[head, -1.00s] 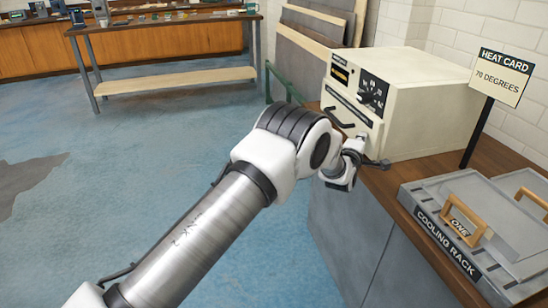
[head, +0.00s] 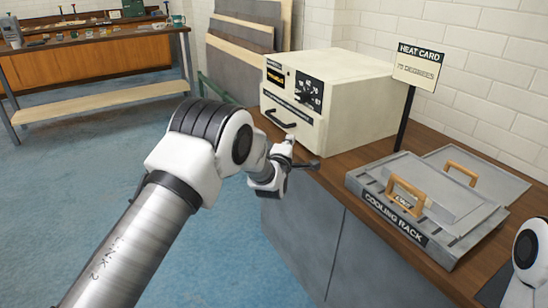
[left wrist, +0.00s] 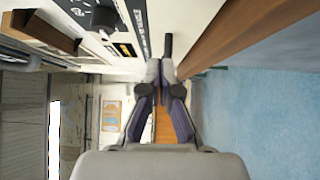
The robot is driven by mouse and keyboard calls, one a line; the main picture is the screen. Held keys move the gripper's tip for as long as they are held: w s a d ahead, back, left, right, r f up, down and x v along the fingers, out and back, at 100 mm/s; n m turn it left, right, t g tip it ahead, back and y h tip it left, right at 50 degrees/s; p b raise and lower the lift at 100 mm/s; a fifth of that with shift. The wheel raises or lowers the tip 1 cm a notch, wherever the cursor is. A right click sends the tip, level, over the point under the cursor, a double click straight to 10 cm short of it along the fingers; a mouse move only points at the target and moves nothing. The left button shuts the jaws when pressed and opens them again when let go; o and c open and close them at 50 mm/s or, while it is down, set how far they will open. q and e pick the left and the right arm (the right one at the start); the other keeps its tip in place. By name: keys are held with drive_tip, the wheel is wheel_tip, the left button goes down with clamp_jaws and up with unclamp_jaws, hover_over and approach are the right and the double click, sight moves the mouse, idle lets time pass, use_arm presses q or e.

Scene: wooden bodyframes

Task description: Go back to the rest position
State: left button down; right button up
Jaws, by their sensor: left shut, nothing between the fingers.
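My left gripper (head: 290,152) is at the end of my left arm in the head view, in front of the lower door of the cream oven (head: 355,105). In the left wrist view the fingers (left wrist: 160,68) are together, with nothing between them. The oven door looks shut, with a dark handle (head: 281,119) on its front. A dark rod (head: 304,165) shows beside the gripper; I cannot tell what it belongs to. A white part of my right arm shows at the right edge of the head view, but its gripper does not.
The wooden counter (head: 330,180) carries the oven, the grey cooling rack (head: 455,255) with wooden-handled trays, and the heat card (head: 418,66) on a post. Boards (head: 235,60) lean behind the oven. A workbench (head: 90,42) stands at the back left. The blue floor is clear.

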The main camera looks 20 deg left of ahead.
use_arm(q)
drive_tip(key=s+a+f+m+g+p, duration=0.2)
drive_tip(key=s+f+g+p, duration=0.25)
drive_tip(key=s+f, duration=0.7)
drive_tip(key=s+a+f+m+g+p, duration=0.1)
drive_tip(key=s+f+g+p, duration=0.35)
drive_tip(key=s+f, duration=0.75)
drive_tip(key=s+d+m+g+h+p, duration=0.1)
drive_tip(key=s+m+g, duration=0.8)
drive_tip(key=s, duration=2.3)
drive_tip(key=m, duration=0.6)
drive_tip(key=shift+m+h+p, duration=0.3)
drive_tip(key=shift+h+p, duration=0.05)
drive_tip(key=shift+h, duration=0.05)
use_arm(e)
wheel_tip(320, 180, up, 10)
drive_tip(key=shift+w+d, duration=0.15)
drive_tip(key=shift+w, duration=0.1)
